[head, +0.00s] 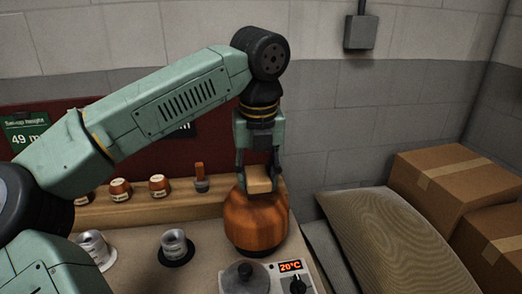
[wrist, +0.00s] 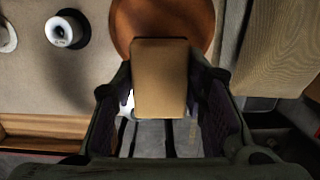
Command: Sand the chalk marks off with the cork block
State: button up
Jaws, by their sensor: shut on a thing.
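My gripper (head: 259,170) is shut on a tan cork block (head: 259,182), pointing down. The cork block fills the middle of the wrist view (wrist: 160,80), between the two dark fingers. Below it stands a round, reddish-brown wooden hat block (head: 256,222), which also shows behind the cork in the wrist view (wrist: 126,25). The cork's lower edge is at the top of the hat block; I cannot tell if they touch. No chalk marks can be made out on the visible side, and the cork and gripper hide part of the top.
Metal cups (head: 174,245) stand to the left. Small labelled wooden pieces (head: 159,186) sit on a back ledge. A large sack (head: 390,240) and cartons (head: 440,175) crowd the right.

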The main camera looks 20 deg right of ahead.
jog(key=shift+r+p, duration=1.15)
jog(key=shift+r, duration=0.9)
